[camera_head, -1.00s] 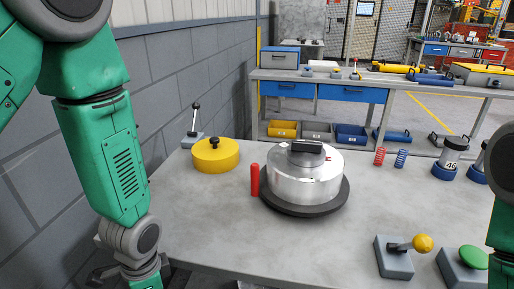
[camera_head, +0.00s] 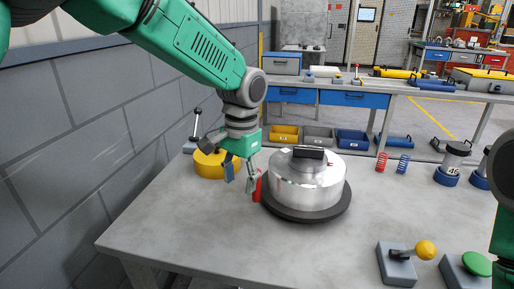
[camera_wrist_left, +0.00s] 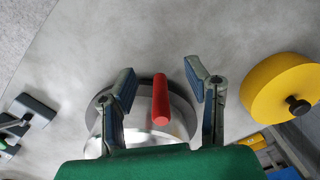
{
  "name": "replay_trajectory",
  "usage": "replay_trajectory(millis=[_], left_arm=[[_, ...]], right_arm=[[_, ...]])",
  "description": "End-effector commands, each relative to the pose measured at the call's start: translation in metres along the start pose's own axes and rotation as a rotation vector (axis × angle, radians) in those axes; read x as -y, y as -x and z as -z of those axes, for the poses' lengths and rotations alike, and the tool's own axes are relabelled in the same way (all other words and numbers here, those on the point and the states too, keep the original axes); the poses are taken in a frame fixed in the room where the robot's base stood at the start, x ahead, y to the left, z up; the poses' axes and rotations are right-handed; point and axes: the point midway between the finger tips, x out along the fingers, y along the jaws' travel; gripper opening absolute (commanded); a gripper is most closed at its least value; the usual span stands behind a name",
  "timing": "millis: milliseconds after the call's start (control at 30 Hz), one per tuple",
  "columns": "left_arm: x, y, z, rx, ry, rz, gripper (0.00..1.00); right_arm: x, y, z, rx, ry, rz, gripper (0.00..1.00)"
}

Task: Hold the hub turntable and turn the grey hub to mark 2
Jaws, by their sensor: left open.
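The grey hub (camera_head: 307,185) is a shiny metal drum with a black block on top. It sits on the dark round turntable (camera_head: 325,215) in the middle of the bench. A red upright handle (camera_head: 258,188) stands at the turntable's left edge; it also shows in the left wrist view (camera_wrist_left: 160,102). My left gripper (camera_head: 240,183) is open at the handle's left. In the left wrist view its two fingers (camera_wrist_left: 165,85) stand apart on either side of the handle, not touching it. The mark numbers on the hub are too small to read. My right gripper is out of view.
A yellow round lid (camera_head: 208,168) with a black knob lies behind my left gripper. A yellow-knobbed lever (camera_head: 400,265) and a green button (camera_head: 476,264) stand at front right. Red (camera_head: 382,162) and blue (camera_head: 403,164) springs stand at back right. The front left of the bench is clear.

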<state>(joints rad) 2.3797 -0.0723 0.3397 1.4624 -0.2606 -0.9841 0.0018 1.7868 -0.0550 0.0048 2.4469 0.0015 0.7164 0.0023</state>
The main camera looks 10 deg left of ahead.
Motion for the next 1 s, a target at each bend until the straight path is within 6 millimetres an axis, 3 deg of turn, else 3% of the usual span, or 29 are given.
replay_trajectory(millis=[100, 200, 400, 567, 1000], left_arm=[[-0.004, 0.031, 0.027, -0.025, 0.139, -0.015, 0.43], [-0.007, 0.049, 0.039, -0.033, 0.226, -0.026, 0.43], [-0.008, 0.059, 0.047, -0.037, 0.299, -0.034, 0.43], [-0.008, 0.039, 0.047, -0.034, 0.3, -0.035, 0.43], [-0.011, -0.039, 0.051, -0.036, 0.299, -0.034, 0.43]], right_arm=[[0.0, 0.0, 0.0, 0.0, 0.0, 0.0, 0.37], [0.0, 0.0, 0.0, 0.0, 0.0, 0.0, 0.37], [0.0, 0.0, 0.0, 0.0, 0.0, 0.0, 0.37], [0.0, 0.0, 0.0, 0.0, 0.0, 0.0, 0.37], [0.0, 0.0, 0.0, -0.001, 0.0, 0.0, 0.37]])
